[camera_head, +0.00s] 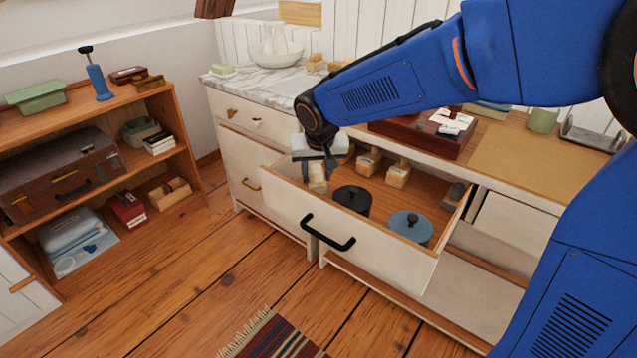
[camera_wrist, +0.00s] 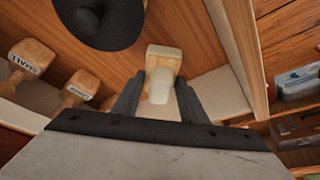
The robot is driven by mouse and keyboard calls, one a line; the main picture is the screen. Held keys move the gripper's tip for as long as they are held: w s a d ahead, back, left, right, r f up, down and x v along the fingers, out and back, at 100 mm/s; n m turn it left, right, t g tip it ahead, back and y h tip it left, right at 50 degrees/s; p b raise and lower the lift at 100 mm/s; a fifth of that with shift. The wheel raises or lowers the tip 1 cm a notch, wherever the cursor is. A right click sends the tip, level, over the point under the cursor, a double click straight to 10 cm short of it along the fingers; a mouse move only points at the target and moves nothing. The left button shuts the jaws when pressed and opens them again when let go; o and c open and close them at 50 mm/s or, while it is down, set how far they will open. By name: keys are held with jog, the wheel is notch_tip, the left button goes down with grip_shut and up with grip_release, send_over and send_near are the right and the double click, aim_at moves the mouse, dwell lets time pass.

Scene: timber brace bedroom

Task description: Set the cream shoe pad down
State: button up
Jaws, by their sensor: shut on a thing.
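My gripper (camera_head: 317,172) is over the left end of the open drawer (camera_head: 345,228). Its two dark fingers are shut on the cream shoe pad (camera_head: 317,187), a small piece with a pale cream part and a wooden part. In the wrist view the pad (camera_wrist: 163,60) is between the fingers, near the drawer's side wall. Its lower side is hidden, so I cannot tell whether it touches the drawer floor.
The drawer also holds a black lidded pot (camera_head: 352,200), a blue lidded pot (camera_head: 411,226) and wooden blocks with labels (camera_head: 398,173). Bare drawer floor (camera_head: 425,195) shows towards the right. A dark red box (camera_head: 425,133) stands on the counter behind.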

aim_at(317, 183)
jog(key=shift+f, duration=1.55)
jog(key=shift+f, duration=0.1)
jog(key=o, duration=1.1)
jog(key=v, duration=1.2)
